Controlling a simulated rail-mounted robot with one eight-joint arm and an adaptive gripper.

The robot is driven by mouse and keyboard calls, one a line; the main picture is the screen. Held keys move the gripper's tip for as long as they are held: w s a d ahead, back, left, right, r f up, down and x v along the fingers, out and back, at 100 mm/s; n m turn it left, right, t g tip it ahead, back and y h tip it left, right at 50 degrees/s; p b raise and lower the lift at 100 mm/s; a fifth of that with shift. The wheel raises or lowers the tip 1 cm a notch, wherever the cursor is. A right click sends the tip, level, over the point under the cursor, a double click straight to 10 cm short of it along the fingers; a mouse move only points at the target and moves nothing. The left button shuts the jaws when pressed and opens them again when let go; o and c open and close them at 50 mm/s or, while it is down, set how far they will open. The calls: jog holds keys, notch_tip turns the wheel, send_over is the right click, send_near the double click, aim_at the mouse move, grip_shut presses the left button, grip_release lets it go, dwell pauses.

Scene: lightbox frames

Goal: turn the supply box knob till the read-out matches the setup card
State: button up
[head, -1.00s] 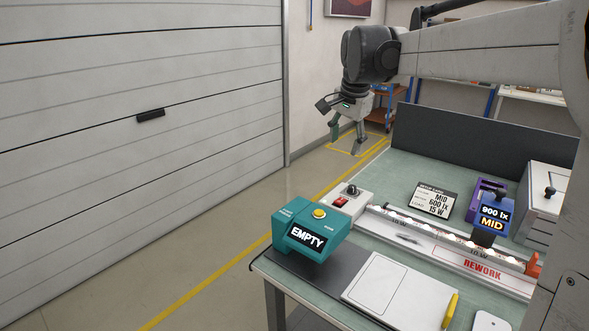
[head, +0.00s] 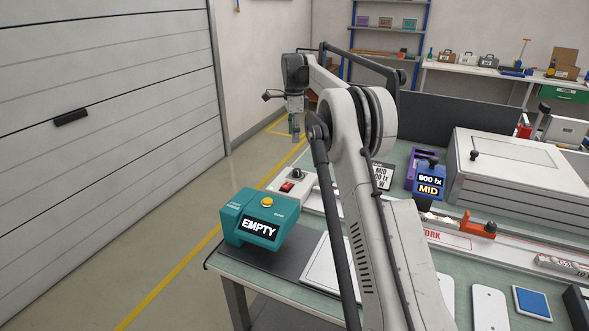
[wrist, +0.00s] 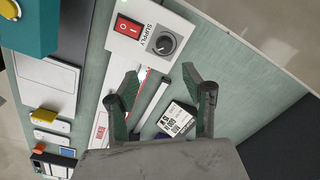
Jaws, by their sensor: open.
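The supply box (head: 290,193) is white with a red rocker switch and a dark knob (head: 297,174). In the wrist view the supply box (wrist: 124,42) is at the top, with the knob (wrist: 165,43) beyond the fingertips. My gripper (wrist: 160,77) is open and empty, apart from the knob. In the head view my gripper (head: 295,136) hangs above and behind the box. The blue meter's read-out (head: 430,184) shows 900 lx, MID. The setup card (head: 383,176) is partly hidden by my arm; earlier it read MID, 600 lx, 15 W.
A teal unit (head: 240,232) reading EMPTY, with a yellow button, stands at the bench's near left corner beside the supply box. A purple device (head: 422,163) and a large white box (head: 505,170) are to the right. Open floor lies left of the bench.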

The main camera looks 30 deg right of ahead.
aim_at(296, 170)
jog(key=shift+m, duration=0.5)
jog(key=f, duration=0.5)
jog(key=d+f, duration=0.1)
jog(key=f, duration=0.5)
jog(key=w+f+p, duration=0.1)
jog(key=f, duration=0.4)
jog(key=shift+d+f, duration=0.15)
jog(key=shift+d, duration=0.05)
grip_shut()
